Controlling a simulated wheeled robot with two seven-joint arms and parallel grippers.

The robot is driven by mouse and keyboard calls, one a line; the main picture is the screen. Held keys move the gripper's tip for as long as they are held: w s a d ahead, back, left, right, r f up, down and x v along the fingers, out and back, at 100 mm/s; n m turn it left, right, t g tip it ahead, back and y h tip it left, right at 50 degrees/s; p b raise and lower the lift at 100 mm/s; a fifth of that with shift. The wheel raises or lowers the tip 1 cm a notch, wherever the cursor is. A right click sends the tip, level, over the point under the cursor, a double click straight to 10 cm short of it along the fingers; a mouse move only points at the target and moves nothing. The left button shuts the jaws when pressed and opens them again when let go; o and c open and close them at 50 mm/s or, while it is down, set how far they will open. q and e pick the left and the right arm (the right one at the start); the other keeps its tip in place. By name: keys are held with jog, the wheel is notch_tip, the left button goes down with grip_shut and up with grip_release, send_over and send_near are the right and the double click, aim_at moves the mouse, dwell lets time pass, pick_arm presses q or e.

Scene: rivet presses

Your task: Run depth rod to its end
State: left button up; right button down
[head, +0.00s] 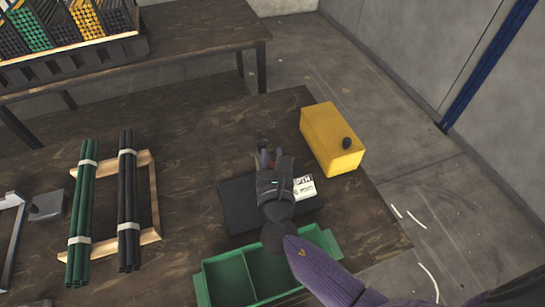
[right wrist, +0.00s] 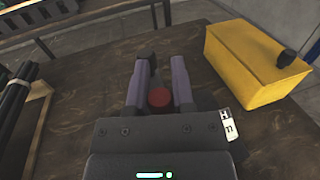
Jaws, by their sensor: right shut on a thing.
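My right gripper (head: 264,152) reaches over a dark flat base (head: 238,214) on the wooden table. In the right wrist view its two purple-grey fingers (right wrist: 164,72) stand on either side of a red round part (right wrist: 159,97), and the gripper is shut on it. A small dark block (right wrist: 147,56) shows at the left fingertip. A white label (head: 304,187) with black print lies beside the gripper. I cannot make out a separate depth rod; my gripper hides much of this spot. My left gripper is not in view.
A yellow box (head: 328,135) with a black knob stands at the right. A green divided tray (head: 222,284) is at the front. Green rods (head: 82,215) and black rods (head: 128,205) lie on a wooden frame at the left. A second table (head: 190,40) stands behind.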

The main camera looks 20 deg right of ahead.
jog(key=shift+r, duration=0.75)
jog(key=shift+w+f, duration=0.1)
jog(key=shift+f, duration=0.1)
jog(key=shift+c, duration=2.3)
grip_release()
jog(key=v, duration=1)
jog(key=shift+p, duration=0.35)
